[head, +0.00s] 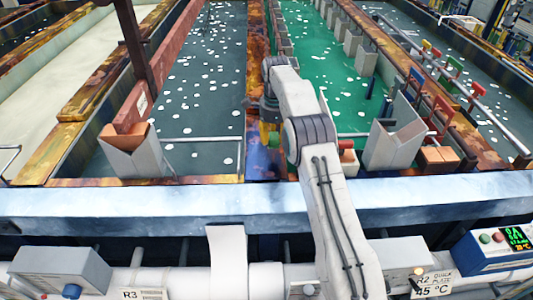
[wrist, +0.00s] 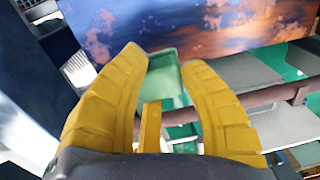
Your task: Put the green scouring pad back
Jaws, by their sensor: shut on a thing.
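The green scouring pad (wrist: 166,77) is a small green block between the tips of my gripper's yellow fingers in the wrist view. My gripper (wrist: 163,60) is shut on it. In the head view my gripper (head: 268,134) is small and partly hidden behind my arm, over the rusty wall between two tanks. A small patch of green shows beside its yellow finger there. The wrist view shows the rusty, bluish wall surface (wrist: 190,28) just beyond the pad; I cannot tell whether they touch.
A bubbling dark tank (head: 205,80) lies left of the wall and a green tank (head: 335,75) right of it. Grey open holders stand at the left (head: 133,158) and right (head: 392,145). A red and white item (head: 348,160) sits right of my arm. A pale front ledge (head: 120,207) crosses below.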

